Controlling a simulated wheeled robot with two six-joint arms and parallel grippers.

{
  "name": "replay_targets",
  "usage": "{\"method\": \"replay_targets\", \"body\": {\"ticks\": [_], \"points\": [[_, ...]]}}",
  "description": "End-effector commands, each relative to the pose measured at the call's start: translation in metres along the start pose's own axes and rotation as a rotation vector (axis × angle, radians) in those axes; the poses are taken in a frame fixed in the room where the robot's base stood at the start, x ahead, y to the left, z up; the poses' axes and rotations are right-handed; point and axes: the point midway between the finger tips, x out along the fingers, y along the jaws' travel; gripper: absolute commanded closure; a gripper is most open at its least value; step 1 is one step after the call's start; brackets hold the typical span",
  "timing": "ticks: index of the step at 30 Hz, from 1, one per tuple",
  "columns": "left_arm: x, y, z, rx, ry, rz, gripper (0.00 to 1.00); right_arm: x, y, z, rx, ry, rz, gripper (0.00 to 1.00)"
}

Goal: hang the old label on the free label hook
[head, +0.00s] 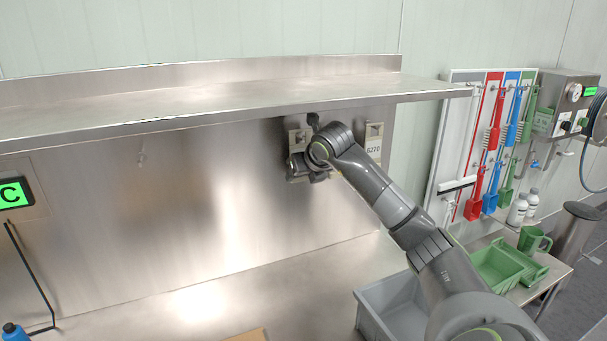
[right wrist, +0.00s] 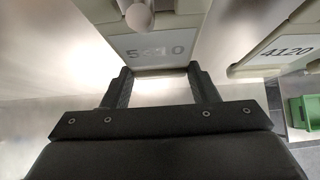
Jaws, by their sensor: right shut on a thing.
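My right gripper (head: 303,163) is at the back panel under the shelf, in front of a pale label holder (head: 298,137). In the right wrist view its two fingers (right wrist: 158,75) are shut on a pale label (right wrist: 160,50) that reads 5410. A rounded peg end (right wrist: 139,16) shows in front of the label's upper part; I cannot tell whether the label hangs on it. A second label (head: 373,149) hangs to the right and reads 4120 in the right wrist view (right wrist: 287,50). A small bare hook (head: 141,158) is on the panel at left. My left gripper is out of view.
A steel shelf (head: 200,107) overhangs the panel. A grey bin (head: 390,303) and green crate (head: 497,270) stand at lower right, below a tool board (head: 455,150). A green "C" display (head: 14,193) is at left. The worktop's middle is clear.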

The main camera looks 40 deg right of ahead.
Motion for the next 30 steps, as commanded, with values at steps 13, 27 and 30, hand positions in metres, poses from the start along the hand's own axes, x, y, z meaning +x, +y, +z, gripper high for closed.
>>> {"method": "replay_targets", "body": {"ticks": [13,27,30], "points": [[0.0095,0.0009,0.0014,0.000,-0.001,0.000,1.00,0.0070,0.0000,-0.0074,0.000,0.000,0.000,0.87],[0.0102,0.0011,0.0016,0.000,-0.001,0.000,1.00,0.0077,0.0000,-0.0083,0.000,0.001,0.000,0.21],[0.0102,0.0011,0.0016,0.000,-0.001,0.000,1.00,0.0077,0.0000,-0.0083,0.000,0.001,0.000,0.21]]}}
